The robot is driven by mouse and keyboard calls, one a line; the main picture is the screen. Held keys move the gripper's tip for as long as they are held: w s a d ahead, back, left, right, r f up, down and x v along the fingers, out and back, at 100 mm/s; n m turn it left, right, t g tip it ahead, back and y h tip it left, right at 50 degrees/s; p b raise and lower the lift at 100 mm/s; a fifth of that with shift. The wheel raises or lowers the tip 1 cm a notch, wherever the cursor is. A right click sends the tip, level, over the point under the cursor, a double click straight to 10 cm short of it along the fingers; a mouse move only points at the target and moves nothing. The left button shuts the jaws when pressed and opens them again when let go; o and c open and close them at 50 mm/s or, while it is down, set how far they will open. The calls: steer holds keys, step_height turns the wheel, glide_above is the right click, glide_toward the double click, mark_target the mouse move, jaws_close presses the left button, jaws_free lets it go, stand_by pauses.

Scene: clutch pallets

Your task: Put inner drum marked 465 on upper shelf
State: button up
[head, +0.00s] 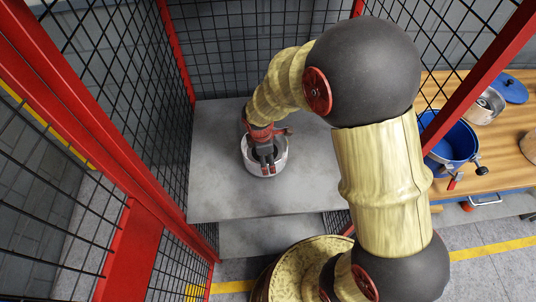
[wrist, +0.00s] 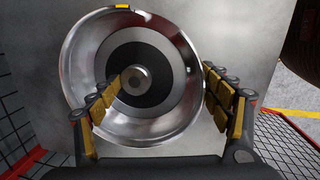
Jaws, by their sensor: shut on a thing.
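A shiny silver inner drum (head: 281,160) with a dark ring and a central hub is at the upper grey shelf (head: 225,115). It also fills the middle of the wrist view (wrist: 90,50). My gripper (head: 266,164) reaches down to it from above.
Black mesh with red posts (head: 176,50) encloses the shelf on the left and back. A lower grey shelf (head: 265,238) lies beneath. At the right, a wooden bench (head: 505,160) holds a blue pot (head: 452,150), another metal drum (head: 484,106) and a blue lid (head: 510,88).

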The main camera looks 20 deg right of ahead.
steer(key=shift+w+f, duration=0.1)
steer(key=shift+f, duration=0.65)
steer(key=o, duration=2.1)
steer(key=shift+s+f, duration=0.2)
steer(key=shift+f, duration=0.1)
steer(key=shift+b, duration=0.3)
steer(key=shift+r, duration=0.1)
steer(key=s+d+r+m+t+p, duration=0.1)
steer(key=s+r+m, duration=0.2)
steer(key=r, duration=0.6)
steer(key=s+d+r+m+p, duration=0.1)
steer(key=s+r+m, duration=0.2)
steer(key=r, duration=0.6)
steer(key=s+d+r+m+t+p, duration=0.1)
steer(key=s+r+m, duration=0.2)
steer(key=r, duration=0.6)
steer(key=s+d+r+m+t+y, duration=0.1)
steer(key=s+r+m+t, duration=0.1)
steer(key=s+r+m, duration=0.4)
steer(key=s+m, duration=0.1)
steer(key=s, duration=0.3)
steer(key=shift+s+r+m, duration=0.15)
steer(key=shift+m, duration=0.25)
